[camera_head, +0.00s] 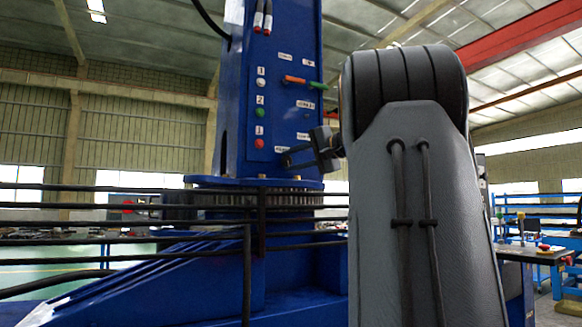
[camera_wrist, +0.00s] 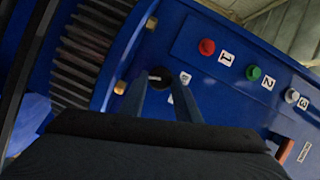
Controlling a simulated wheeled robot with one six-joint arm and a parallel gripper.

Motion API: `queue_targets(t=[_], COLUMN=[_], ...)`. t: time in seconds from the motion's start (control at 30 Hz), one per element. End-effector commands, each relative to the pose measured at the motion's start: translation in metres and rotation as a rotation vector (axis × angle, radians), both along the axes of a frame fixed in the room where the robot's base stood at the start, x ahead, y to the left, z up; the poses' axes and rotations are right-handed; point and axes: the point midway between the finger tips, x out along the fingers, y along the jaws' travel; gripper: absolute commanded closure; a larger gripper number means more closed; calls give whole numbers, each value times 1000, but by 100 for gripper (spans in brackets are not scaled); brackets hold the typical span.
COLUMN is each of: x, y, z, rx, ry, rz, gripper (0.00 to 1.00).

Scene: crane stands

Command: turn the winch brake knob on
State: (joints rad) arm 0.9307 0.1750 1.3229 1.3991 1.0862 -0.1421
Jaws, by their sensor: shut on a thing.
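A small round black knob (camera_wrist: 160,76) sits on the blue crane column (camera_head: 240,60), next to a white label (camera_wrist: 185,78) too small to read. I take it to be the winch brake knob. My gripper (camera_wrist: 159,86) has its two fingers on either side of the knob in the wrist view, shut on it. In the head view my gripper (camera_head: 288,158) reaches the lower right of the column's control face. The knob cannot be made out there behind the fingers. Its turned position cannot be told.
Red (camera_wrist: 207,47), green (camera_wrist: 253,73) and white (camera_wrist: 291,96) buttons are near the knob. An orange lever (camera_head: 294,79) and a green lever (camera_head: 317,86) stick out higher up. A toothed ring (camera_head: 250,199) lies below. Black rails (camera_head: 120,239) cross the front left.

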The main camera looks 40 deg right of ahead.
Motion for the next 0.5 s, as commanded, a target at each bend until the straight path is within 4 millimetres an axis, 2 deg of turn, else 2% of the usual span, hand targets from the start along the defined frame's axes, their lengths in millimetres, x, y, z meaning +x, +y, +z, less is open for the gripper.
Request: queue_targets(t=[0.2, 0.5], x=[0, 0], y=[-1, -1], z=[-4, -4], rx=[155, 282], ry=[-39, -68], rz=[-3, -3], gripper=[93, 93])
